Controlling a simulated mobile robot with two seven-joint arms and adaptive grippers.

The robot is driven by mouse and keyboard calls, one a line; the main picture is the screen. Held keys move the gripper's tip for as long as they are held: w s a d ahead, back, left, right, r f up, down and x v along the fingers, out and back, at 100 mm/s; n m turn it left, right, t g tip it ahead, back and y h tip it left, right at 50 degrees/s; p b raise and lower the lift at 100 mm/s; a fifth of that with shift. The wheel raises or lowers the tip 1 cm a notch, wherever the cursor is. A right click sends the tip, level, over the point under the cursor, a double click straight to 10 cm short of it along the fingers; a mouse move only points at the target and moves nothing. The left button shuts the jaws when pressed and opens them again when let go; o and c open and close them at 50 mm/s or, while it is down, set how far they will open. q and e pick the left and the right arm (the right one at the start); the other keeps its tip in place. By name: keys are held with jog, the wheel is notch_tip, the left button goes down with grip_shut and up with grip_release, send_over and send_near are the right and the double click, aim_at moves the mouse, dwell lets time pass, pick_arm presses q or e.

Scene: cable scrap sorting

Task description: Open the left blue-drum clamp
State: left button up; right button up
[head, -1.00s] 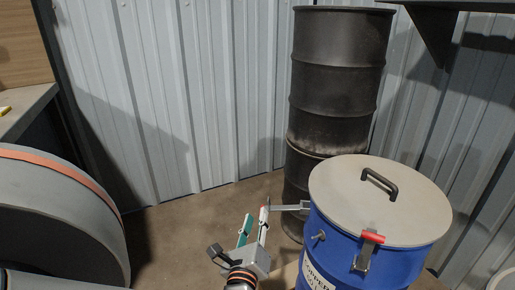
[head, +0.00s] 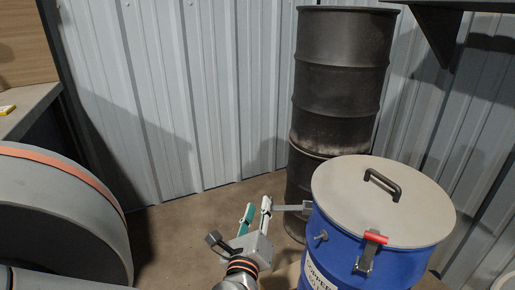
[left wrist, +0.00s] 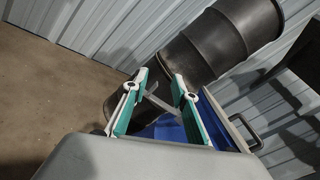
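The blue drum (head: 335,250) stands at the lower right of the head view with a grey lid (head: 375,195) on it. Its left clamp shows as a metal lever (head: 291,208) sticking out sideways from the drum's left side. My left gripper (head: 256,208) is at the lever's outer end, its two fingers apart. In the left wrist view a metal strip of the clamp (left wrist: 153,97) shows between the open fingers (left wrist: 160,88); whether they touch it I cannot tell. The clamp's red grip is not visible. The drum's blue side (left wrist: 168,129) shows beyond. My right gripper is out of view.
A front clamp with a red grip (head: 375,237) lies against the drum. Dark stacked drums (head: 342,80) stand behind, before a corrugated wall (head: 200,90). A large grey rounded body (head: 60,215) with an orange stripe is at left. Floor (head: 185,235) between is clear.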

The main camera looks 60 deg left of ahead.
pick_arm(q)
notch_tip(320, 180, up, 6)
jog(key=shift+f, duration=0.25)
dwell(0.5)
